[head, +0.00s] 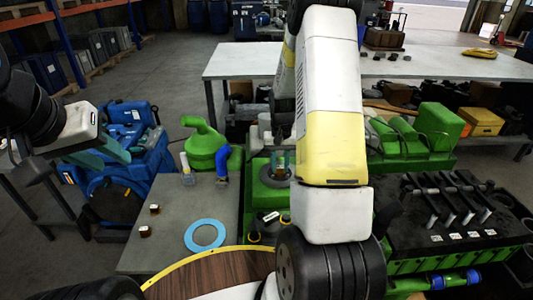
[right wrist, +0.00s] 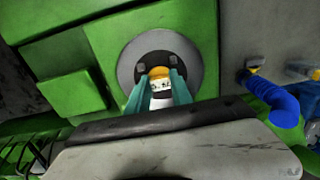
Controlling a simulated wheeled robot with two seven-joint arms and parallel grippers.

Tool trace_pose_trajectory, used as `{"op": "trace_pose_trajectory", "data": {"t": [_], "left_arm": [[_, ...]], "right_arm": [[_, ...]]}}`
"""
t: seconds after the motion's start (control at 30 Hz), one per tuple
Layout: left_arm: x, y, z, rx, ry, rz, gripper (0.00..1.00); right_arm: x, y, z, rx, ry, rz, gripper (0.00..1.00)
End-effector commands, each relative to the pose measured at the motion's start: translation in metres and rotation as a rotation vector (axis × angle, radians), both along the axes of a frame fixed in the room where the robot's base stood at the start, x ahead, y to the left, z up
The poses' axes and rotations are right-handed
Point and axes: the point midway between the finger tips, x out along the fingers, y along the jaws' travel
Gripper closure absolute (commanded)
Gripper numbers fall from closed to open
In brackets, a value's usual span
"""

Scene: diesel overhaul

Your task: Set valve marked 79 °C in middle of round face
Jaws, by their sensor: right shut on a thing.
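In the right wrist view my right gripper (right wrist: 163,85) is shut on a small valve (right wrist: 160,83) with a yellow-orange end and a pale band; its dark marks are too small to read. The valve is in front of the grey round face (right wrist: 126,71) in a green housing (right wrist: 98,45), near the middle of its dark recess. I cannot tell whether it touches the recess. In the head view the right gripper (head: 280,163) is above the green housing (head: 262,194), partly hidden by my right arm. My left gripper (head: 108,155) is open and empty at the left.
Two small brown-and-white parts (head: 154,209) and a blue ring (head: 205,235) lie on the grey table (head: 170,255). A green funnel-like part (head: 205,145) and a blue elbow hose (head: 222,165) stand behind. A green engine block with a black top (head: 450,215) fills the right.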

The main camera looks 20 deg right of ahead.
Motion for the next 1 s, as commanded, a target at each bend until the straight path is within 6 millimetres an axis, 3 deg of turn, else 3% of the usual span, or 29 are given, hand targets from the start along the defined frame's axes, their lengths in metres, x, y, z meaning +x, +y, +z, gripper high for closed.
{"op": "trace_pose_trajectory", "data": {"t": [0.1,0.13,0.2,0.23,0.63,0.77,1.0], "left_arm": [[0.000,0.000,0.000,0.000,0.000,0.000,0.64],[0.000,0.000,0.000,0.000,0.000,0.000,0.64],[0.000,0.000,0.000,0.000,0.000,0.000,0.64],[0.000,0.000,0.000,0.000,0.000,0.000,0.64],[0.000,0.000,0.000,0.000,0.000,0.000,0.64],[0.000,0.000,0.000,0.000,0.000,0.000,0.64],[0.000,0.000,0.000,0.000,0.000,0.000,0.64]], "right_arm": [[0.000,0.000,-0.003,0.000,0.000,0.000,1.00],[0.000,0.000,-0.003,0.000,0.000,0.000,0.68],[0.000,0.000,-0.003,0.000,0.000,0.000,0.54],[0.000,0.000,-0.003,0.000,0.000,0.000,0.52],[0.000,0.000,0.005,0.000,-0.001,0.000,0.52],[0.001,0.000,0.026,-0.001,-0.004,0.001,0.52],[0.001,0.000,0.078,0.000,-0.005,0.000,0.52]]}}
